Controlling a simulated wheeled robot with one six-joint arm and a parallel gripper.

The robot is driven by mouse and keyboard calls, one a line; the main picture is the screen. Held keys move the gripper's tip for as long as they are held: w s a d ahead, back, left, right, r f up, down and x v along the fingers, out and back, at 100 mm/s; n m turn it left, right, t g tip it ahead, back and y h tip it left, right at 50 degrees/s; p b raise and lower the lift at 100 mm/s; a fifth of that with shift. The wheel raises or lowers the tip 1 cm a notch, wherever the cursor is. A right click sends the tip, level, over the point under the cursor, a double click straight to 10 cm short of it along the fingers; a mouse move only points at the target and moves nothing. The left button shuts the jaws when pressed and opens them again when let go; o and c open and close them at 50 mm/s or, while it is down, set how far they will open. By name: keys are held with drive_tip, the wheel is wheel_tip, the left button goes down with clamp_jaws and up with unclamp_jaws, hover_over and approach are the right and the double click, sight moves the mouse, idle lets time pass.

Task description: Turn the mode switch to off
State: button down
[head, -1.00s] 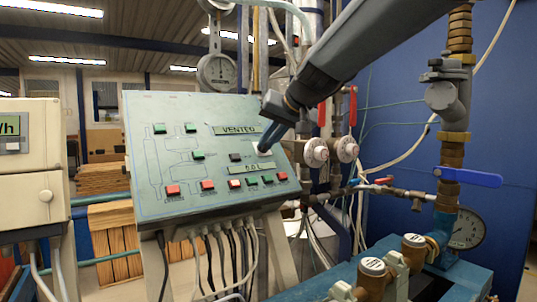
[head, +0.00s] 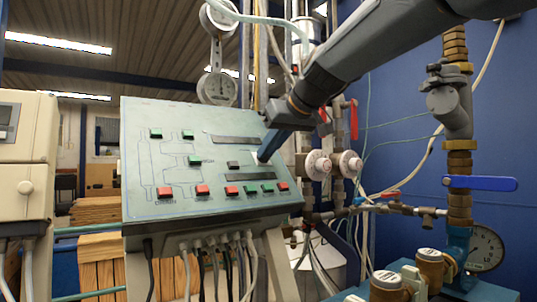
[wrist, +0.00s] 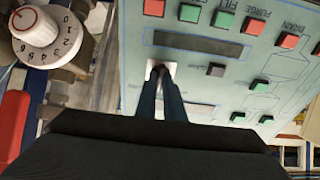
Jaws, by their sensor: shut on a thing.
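The sloped blue-grey control panel (head: 150,205) carries the mode switch (wrist: 160,71) on a small white plate. In the wrist view the fingertips of my gripper (wrist: 161,82) are together at this switch and shut on it. They hide most of the knob, so its pointing direction cannot be read. The upper display (head: 234,140) and the lower display (head: 237,179) are dark, with no text showing.
Red and green buttons, such as a red one (head: 165,193), sit around the switch. White dials (head: 318,165) and red-handled valves stand close right of the panel. A cream meter cabinet (head: 30,190) is at left. Cables hang below the panel.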

idle(0.3)
drive_tip(key=c, duration=1.9)
unclamp_jaws()
drive_tip(key=shift+o, duration=0.2)
drive_tip(key=v, duration=0.7)
drive_tip(key=shift+s+d+r+b, duration=0.2)
drive_tip(key=shift+s+b, duration=0.05)
drive_tip(key=shift+b, duration=0.05)
